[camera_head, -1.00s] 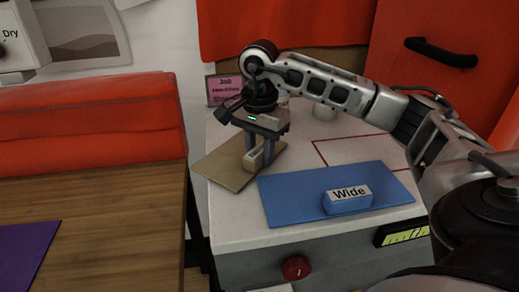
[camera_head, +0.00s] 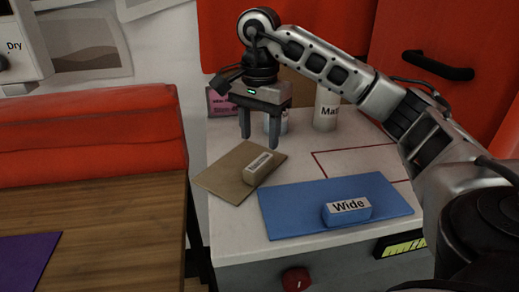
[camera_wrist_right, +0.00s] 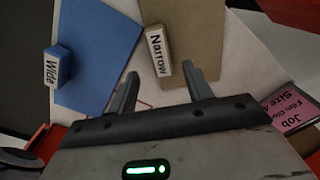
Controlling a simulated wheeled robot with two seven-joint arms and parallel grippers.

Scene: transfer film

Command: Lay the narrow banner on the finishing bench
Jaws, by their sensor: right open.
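The narrow banner is a tan sheet (camera_head: 222,178) on the white cabinet top, with a tan block (camera_head: 258,168) on it. In the right wrist view the block (camera_wrist_right: 158,52) reads "Narrow", and the tan sheet (camera_wrist_right: 200,30) extends beyond it. My right gripper (camera_head: 260,138) is open and empty, above and behind the block. In the right wrist view its fingertips (camera_wrist_right: 161,78) are apart, just short of the block. A wooden bench (camera_head: 120,225) stands at the left; no label shows whether it is the finishing bench. My left gripper is out of view.
A blue sheet (camera_head: 295,205) with a blue "Wide" block (camera_head: 347,209) lies beside the tan sheet. A white canister (camera_head: 326,110) and a pink job card (camera_head: 219,103) stand at the back of the cabinet. A purple sheet (camera_head: 25,262) lies on the wooden bench.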

